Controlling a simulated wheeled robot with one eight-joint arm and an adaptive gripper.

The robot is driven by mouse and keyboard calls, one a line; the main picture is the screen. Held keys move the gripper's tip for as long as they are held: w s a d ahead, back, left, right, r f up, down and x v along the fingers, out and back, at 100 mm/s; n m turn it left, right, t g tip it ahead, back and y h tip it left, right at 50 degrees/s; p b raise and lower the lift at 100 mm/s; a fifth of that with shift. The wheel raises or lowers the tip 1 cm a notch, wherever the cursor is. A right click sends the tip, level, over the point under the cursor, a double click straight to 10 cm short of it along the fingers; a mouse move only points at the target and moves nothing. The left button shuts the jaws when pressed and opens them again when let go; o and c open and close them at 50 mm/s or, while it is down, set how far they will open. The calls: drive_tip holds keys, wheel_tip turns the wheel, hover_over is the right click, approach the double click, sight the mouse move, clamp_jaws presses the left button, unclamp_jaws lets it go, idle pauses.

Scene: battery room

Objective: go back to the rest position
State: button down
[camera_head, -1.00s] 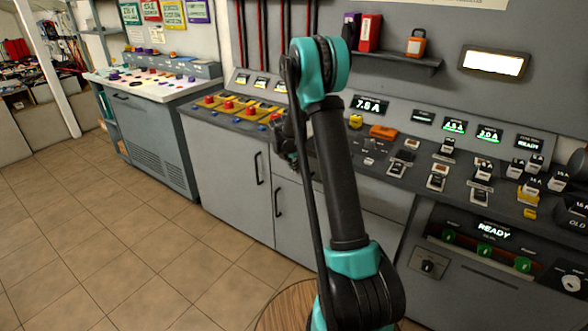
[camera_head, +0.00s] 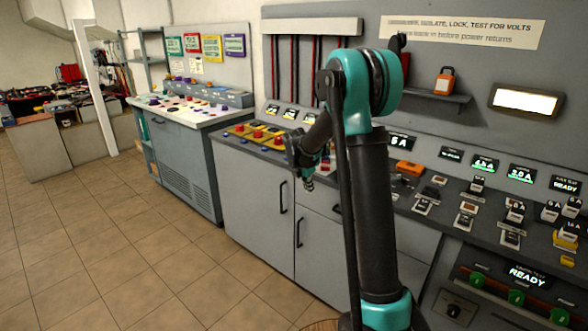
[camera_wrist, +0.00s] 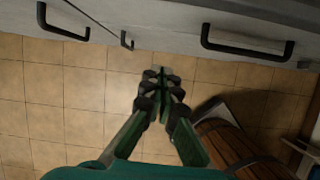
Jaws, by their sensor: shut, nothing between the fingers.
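My gripper (camera_wrist: 160,75) is in the middle of the wrist view, its green fingers drawn together with nothing between them, above the tiled floor. In the head view my gripper (camera_head: 308,181) is small and partly hidden by my own arm. It hangs in front of the grey cabinet doors, just below the counter edge. My teal and black arm stands folded up in the right half of the head view and hides part of the panel behind it.
The grey cabinet (camera_head: 250,205) with black handles stands close behind my gripper. Its counter carries red buttons (camera_head: 279,140) and switches. A second console (camera_head: 180,150) stands further left. Tiled floor (camera_head: 120,260) is open at the left and front.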

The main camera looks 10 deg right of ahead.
drive_tip(key=s+d+f+m+y, duration=0.1)
drive_tip(key=s+m, duration=1.2)
drive_tip(key=s, duration=0.5)
drive_tip(key=s+d+f+m+t+y, duration=0.1)
drive_tip(key=s+d+m+y, duration=0.1)
drive_tip(key=s+m, duration=1.1)
drive_tip(key=s, duration=0.6)
drive_tip(key=shift+s+d+f, duration=0.2)
drive_tip(key=shift+d+f, duration=0.05)
drive_tip(key=shift+f, duration=0.15)
